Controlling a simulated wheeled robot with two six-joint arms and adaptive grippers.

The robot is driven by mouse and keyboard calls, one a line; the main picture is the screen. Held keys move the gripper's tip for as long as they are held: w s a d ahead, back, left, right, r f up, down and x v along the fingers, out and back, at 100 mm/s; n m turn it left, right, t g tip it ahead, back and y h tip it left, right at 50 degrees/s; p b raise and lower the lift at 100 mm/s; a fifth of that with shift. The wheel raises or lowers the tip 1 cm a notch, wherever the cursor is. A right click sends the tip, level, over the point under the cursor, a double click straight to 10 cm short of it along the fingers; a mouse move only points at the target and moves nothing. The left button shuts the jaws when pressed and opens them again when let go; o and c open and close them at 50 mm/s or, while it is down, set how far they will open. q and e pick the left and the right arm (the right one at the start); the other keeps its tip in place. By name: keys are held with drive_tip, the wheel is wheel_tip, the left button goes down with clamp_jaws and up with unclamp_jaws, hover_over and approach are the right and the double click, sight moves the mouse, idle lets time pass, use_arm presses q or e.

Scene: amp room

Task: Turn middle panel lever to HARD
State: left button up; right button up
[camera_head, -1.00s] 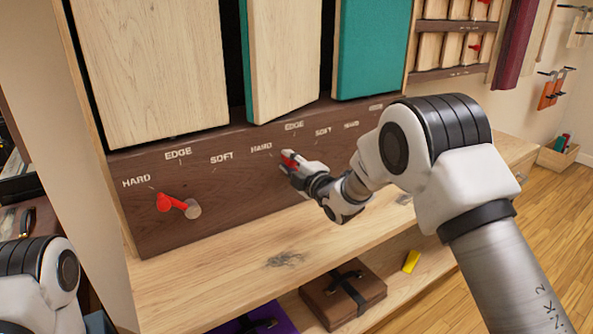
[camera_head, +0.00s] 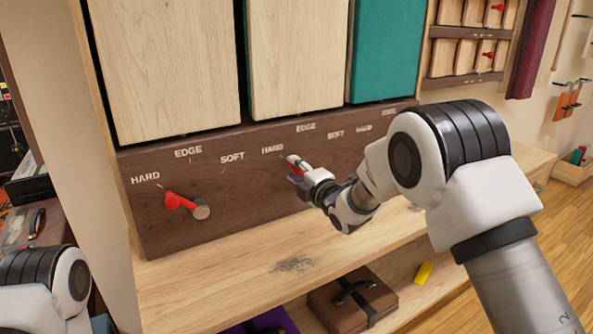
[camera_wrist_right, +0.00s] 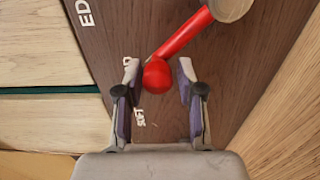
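The brown wooden panel strip (camera_head: 235,215) carries levers with HARD, EDGE and SOFT labels. The middle red lever (camera_head: 296,169) is mostly hidden behind my right gripper (camera_head: 297,166) in the head view, just right of the middle HARD label (camera_head: 272,149). In the right wrist view, the lever's red ball end (camera_wrist_right: 157,76) sits between the two open fingers of the gripper (camera_wrist_right: 158,80), with small gaps at both sides. Its arm runs up right to a round hub (camera_wrist_right: 230,8). My left gripper is out of view; only a left arm link shows.
The left red lever (camera_head: 180,202) points left toward its HARD label. Pale wood and teal panels (camera_head: 388,50) stand above the strip. A wooden ledge (camera_head: 210,285) runs below, over a shelf with a brown case (camera_head: 352,300) and a yellow object (camera_head: 423,273).

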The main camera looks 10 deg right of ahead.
idle(0.3)
drive_tip(key=v, duration=1.2)
